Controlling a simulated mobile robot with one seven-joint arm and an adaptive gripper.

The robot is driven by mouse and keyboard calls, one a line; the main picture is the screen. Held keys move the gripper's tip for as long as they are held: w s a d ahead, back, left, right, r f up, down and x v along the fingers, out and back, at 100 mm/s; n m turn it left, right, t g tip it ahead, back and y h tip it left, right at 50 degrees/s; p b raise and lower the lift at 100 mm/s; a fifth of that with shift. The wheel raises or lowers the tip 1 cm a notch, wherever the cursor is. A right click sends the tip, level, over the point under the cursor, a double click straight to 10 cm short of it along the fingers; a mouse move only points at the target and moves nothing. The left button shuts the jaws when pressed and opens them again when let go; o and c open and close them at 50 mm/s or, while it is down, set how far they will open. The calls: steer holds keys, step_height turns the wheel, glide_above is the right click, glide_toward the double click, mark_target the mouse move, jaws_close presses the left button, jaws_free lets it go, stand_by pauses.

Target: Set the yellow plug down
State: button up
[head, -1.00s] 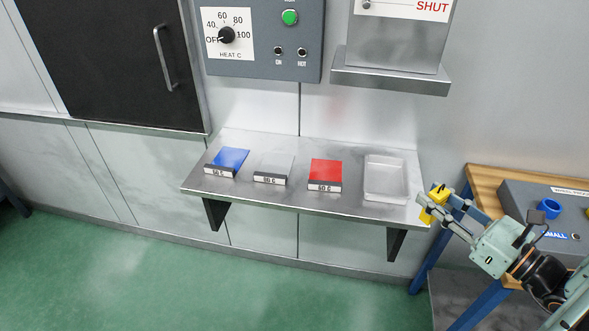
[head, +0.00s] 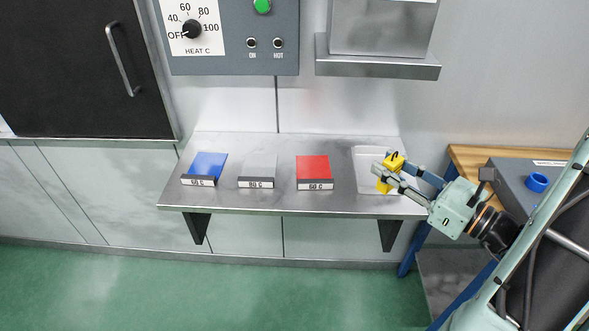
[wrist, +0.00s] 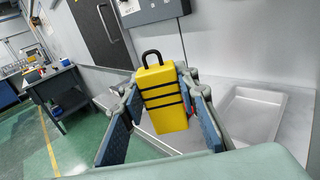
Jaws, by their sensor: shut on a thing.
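The yellow plug (head: 391,171) is a yellow block with dark bands and a black loop on top. It also shows upright between the fingers in the wrist view (wrist: 164,97). My gripper (head: 386,176) is shut on it, with one finger on each side. In the wrist view the tray (wrist: 250,118) is to the right of the plug. I cannot tell how high the plug is above the shelf.
On the shelf lie a blue pad (head: 208,166), a grey pad (head: 259,168) and a red pad (head: 313,170), each labelled in front. A metal box with a ledge (head: 377,66) hangs above the tray.

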steer(key=w+a+f, duration=0.1)
steer(key=w+f, duration=0.2)
steer(key=w, duration=0.1)
steer(key=w+a+f, duration=0.2)
steer(key=w+f, duration=0.1)
steer(key=w, duration=0.1)
steer(key=w+a+f, duration=0.2)
steer(key=w+f, duration=0.1)
steer(key=w, duration=0.1)
steer(key=shift+w+a+f+p, duration=0.2)
steer(key=shift+f+p, duration=0.05)
steer(key=shift+p, duration=0.05)
steer(key=f, duration=0.3)
steer(key=shift+w, duration=0.2)
steer(key=shift+f, duration=0.2)
steer(key=shift+f, duration=0.15)
steer(key=o, duration=1.1)
steer(key=shift+o, duration=0.2)
